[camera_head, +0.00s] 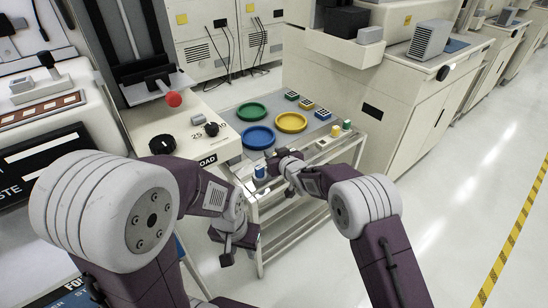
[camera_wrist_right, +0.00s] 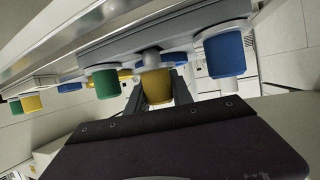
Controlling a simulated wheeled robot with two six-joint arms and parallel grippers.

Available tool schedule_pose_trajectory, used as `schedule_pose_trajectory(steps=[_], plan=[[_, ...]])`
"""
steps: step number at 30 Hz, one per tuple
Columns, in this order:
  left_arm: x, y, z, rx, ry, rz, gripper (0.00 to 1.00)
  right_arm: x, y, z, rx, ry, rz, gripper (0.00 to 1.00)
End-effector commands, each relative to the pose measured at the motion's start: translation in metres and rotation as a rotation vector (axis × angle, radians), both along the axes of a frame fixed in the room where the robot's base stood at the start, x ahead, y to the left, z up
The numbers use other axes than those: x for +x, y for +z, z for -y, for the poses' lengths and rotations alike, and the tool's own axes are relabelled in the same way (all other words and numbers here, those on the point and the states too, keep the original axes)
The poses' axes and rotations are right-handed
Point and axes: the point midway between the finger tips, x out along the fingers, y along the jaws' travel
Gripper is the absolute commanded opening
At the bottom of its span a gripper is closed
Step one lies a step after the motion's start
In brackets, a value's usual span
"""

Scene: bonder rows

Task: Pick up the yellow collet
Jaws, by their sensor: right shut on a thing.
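The yellow collet (camera_wrist_right: 157,86) is between the two fingers of my right gripper (camera_wrist_right: 160,90) in the right wrist view. The fingers are shut on its sides. In the head view my right gripper (camera_head: 279,160) is at the near edge of the cart top and hides this collet. A blue collet (camera_wrist_right: 225,54) and a green collet (camera_wrist_right: 106,83) are on either side of it. The blue one also shows in the head view (camera_head: 260,171), left of my right gripper. My left gripper (camera_head: 227,257) hangs low in front of the cart; its jaw opening is unclear.
The cart top (camera_head: 232,112) carries a green dish (camera_head: 251,111), a blue dish (camera_head: 258,137) and a yellow dish (camera_head: 291,122). Another yellow collet (camera_head: 336,131) and green collet (camera_head: 347,125) stand at its right end. A machine with a red knob (camera_head: 174,99) is left.

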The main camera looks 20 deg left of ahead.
Motion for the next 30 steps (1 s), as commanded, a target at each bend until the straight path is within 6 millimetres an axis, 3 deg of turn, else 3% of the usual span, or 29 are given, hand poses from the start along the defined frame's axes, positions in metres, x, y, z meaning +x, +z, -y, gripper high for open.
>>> schedule_pose_trajectory(steps=[4, 15, 21, 30], plan=[[0.0, 0.017, 0.0, 0.0, 0.0, 0.0, 0.36, 0.001, 0.034, 0.002, 0.002, -0.001, 0.003, 0.0], [0.0, 0.062, 0.0, 0.0, 0.0, 0.0, 0.36, 0.032, 0.085, 0.085, -0.001, -0.004, 0.002, 0.0], [0.0, 0.071, 0.0, 0.0, 0.0, 0.0, 0.36, 0.039, 0.095, 0.106, 0.001, -0.001, 0.0, 0.0], [0.0, 0.071, 0.0, 0.0, 0.0, 0.0, 0.36, 0.041, 0.094, 0.11, 0.0, 0.0, 0.0, 0.0]])
